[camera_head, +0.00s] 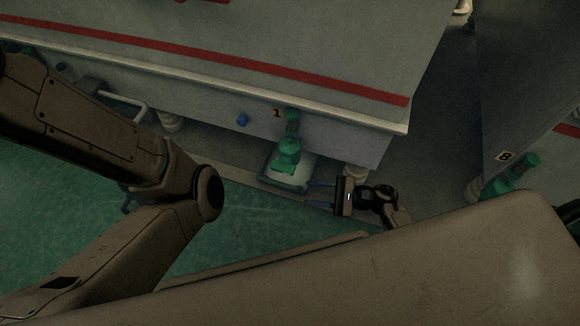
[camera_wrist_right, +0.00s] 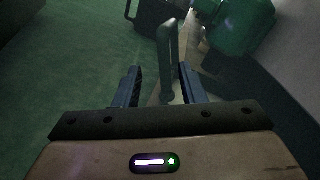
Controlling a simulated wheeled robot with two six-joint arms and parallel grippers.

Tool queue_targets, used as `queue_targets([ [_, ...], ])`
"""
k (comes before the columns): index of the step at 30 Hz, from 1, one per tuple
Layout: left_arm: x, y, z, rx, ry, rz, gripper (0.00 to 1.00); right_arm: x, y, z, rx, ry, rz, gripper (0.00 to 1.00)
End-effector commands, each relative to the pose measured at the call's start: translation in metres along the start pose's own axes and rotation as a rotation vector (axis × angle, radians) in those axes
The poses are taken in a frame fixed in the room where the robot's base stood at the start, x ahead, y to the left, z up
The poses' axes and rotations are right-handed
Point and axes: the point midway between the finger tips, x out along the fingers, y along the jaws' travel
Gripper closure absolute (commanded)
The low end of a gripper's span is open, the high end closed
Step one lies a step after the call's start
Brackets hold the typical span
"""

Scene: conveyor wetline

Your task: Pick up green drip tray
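The green drip tray (camera_head: 283,185) sits low beneath the conveyor side, under the green valve marked 1. It has a dark green rim and a paler inside, and a green fitting (camera_head: 288,155) stands over it and hides part of it. My right gripper (camera_head: 318,194) is at the tray's right front corner, with its fingers open and pointing left. In the right wrist view, a grey-green bar (camera_wrist_right: 168,60), seemingly the tray's rim or handle, reaches toward the gap between the open fingers (camera_wrist_right: 160,86). I cannot tell whether they touch it. My left gripper is out of the picture.
The conveyor body (camera_head: 230,60) with a red stripe overhangs the tray. A conveyor leg (camera_head: 355,172) stands just behind my right gripper. A second unit marked 8 (camera_head: 505,156), with green fittings, is at the right. Green floor (camera_head: 250,225) lies open in front.

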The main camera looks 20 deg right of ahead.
Motion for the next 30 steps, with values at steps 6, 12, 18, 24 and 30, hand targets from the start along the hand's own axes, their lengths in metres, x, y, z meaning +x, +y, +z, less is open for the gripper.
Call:
queue_targets([
  [6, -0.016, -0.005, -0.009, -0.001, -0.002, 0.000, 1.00, 0.026, -0.003, -0.007, -0.004, -0.004, -0.001, 0.63],
  [12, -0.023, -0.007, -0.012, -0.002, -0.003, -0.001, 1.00, 0.050, -0.005, -0.005, -0.001, -0.001, -0.001, 0.63],
  [18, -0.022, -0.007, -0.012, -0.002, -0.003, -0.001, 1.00, 0.053, -0.005, -0.004, -0.001, 0.000, 0.000, 0.63],
  [24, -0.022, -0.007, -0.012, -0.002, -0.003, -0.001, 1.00, 0.053, -0.005, -0.004, -0.001, 0.000, 0.000, 0.87],
  [30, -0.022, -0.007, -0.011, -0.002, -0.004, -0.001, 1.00, 0.053, -0.005, -0.004, -0.001, 0.000, 0.000, 1.00],
])
